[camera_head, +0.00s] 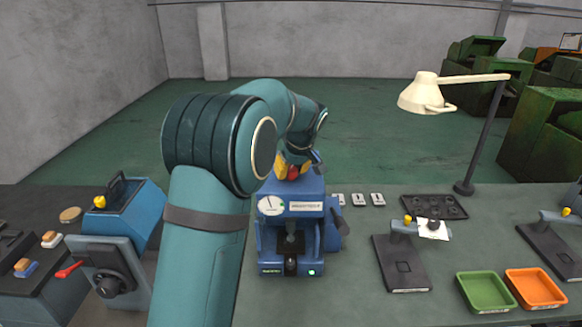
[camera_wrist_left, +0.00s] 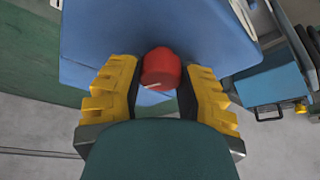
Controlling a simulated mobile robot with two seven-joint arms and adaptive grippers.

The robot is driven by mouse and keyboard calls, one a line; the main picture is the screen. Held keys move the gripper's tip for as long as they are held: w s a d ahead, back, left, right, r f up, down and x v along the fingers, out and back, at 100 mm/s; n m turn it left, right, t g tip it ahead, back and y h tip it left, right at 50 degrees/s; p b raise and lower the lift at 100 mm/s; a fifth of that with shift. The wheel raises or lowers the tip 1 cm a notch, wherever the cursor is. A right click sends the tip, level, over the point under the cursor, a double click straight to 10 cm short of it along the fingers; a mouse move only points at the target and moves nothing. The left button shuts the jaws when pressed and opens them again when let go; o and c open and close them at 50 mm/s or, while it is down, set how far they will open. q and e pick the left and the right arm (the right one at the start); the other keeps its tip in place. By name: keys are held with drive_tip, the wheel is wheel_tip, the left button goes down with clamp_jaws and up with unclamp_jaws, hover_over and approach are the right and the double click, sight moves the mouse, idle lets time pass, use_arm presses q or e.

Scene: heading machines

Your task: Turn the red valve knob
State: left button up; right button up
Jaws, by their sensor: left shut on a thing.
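The red valve knob (camera_head: 293,172) sits on top of the blue machine (camera_head: 290,208) in the head view. In the left wrist view the red knob (camera_wrist_left: 161,69) is round, with a pale mark line on its face. My left gripper (camera_head: 285,167) is above the machine, its yellow fingers on either side of the knob. In the left wrist view the left gripper (camera_wrist_left: 161,80) is shut on the knob, one finger to each side. My arm hides part of the machine's left side and back. My right gripper is in neither view.
A cream lamp (camera_head: 425,93) stands at the right. A green bin (camera_head: 485,291) and an orange bin (camera_head: 535,288) are at the front right. A blue device with a red lever (camera_head: 68,270) is at the left. The table right of the machine is partly clear.

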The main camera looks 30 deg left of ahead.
use_arm(q)
drive_tip(key=shift+f+n+g+p, duration=0.1)
drive_tip(key=shift+n+g+p, duration=0.45)
drive_tip(key=shift+n, duration=1.05)
drive_tip(key=o, duration=1.2)
drive_tip(key=shift+a, duration=0.1)
drive_tip(key=v, duration=1.2)
drive_tip(key=shift+w+d, duration=0.15)
drive_tip(key=shift+d, duration=0.1)
drive_tip(key=shift+f, duration=0.15)
